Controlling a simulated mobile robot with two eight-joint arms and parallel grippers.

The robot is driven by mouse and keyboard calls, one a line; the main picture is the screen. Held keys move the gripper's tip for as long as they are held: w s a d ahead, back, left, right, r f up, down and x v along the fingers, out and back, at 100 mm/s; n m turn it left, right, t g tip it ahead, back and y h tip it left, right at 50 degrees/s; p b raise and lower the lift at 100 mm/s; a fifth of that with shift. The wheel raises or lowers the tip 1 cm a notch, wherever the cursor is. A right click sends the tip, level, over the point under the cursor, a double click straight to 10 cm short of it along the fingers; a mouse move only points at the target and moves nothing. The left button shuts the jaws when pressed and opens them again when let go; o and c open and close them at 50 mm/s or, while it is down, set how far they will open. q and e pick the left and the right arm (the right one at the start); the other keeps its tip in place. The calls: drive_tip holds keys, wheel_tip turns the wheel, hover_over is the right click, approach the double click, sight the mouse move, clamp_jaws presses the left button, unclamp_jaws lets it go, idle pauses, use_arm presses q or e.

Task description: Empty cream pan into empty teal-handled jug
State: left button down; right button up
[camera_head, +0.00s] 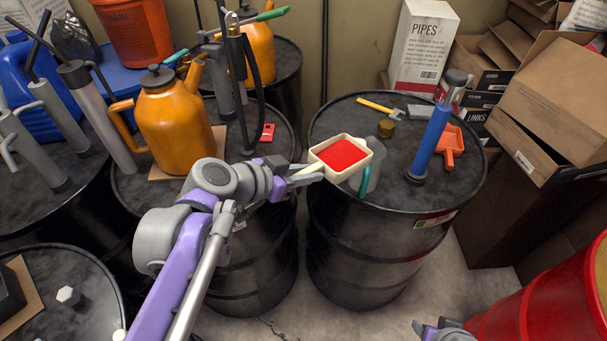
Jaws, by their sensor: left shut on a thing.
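The cream pan (318,153), a squarish pan with red contents, is held by its handle in my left gripper (304,174). The gripper is shut on the handle, and the pan looks about level over the left part of the right-hand black drum's top. The teal-handled jug (373,178), clear or greyish, stands on that drum just right of and partly behind the pan; its teal handle faces the front left. The pan hides part of the jug. My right gripper (440,328) shows only in part at the bottom edge, away from both; its jaws are unclear.
On the same drum (400,193) stand a blue pump (430,140), a red scoop (450,142), a brass piece (386,128) and a yellow-handled hammer (376,105). An orange can (172,125) stands on the drum to the left. A red drum (550,310) is at lower right.

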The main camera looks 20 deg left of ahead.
sight(319, 164)
use_arm(q)
drive_tip(key=shift+w+d+f+g+b, duration=0.1)
drive_tip(key=shift+w+d+g+b, duration=0.4)
drive_tip(key=shift+w, duration=0.45)
drive_tip(key=shift+w+d+r+g+y+p, duration=0.2)
drive_tip(key=shift+r+g+y+p, duration=0.3)
drive_tip(key=shift+r, duration=0.35)
drive_tip(key=shift+w+d+r+g+y+p, duration=0.15)
drive_tip(key=shift+r+g+y+p, duration=0.15)
drive_tip(key=shift+r+p, duration=0.4)
drive_tip(key=shift+w+d+r+g+y+p, duration=0.1)
drive_tip(key=shift+w+r+g+y+p, duration=0.1)
drive_tip(key=shift+r+g, duration=0.3)
drive_tip(key=shift+w+d+r+g+y+p, duration=0.1)
drive_tip(key=shift+w+r+g+y+p, duration=0.1)
drive_tip(key=shift+r, duration=0.45)
drive_tip(key=w+d+r+g+y+p, duration=0.5)
drive_tip(key=w+r+g+p, duration=0.2)
drive_tip(key=w+r+g, duration=0.1)
drive_tip(key=shift+w+d+r, duration=0.35)
drive_tip(key=shift+w, duration=0.45)
use_arm(e)
drive_tip(key=w+r+t, duration=0.1)
drive_tip(key=w+r, duration=0.4)
drive_tip(key=r, duration=0.7)
drive_tip(key=shift+w+r, duration=0.15)
drive_tip(key=shift+r, duration=0.2)
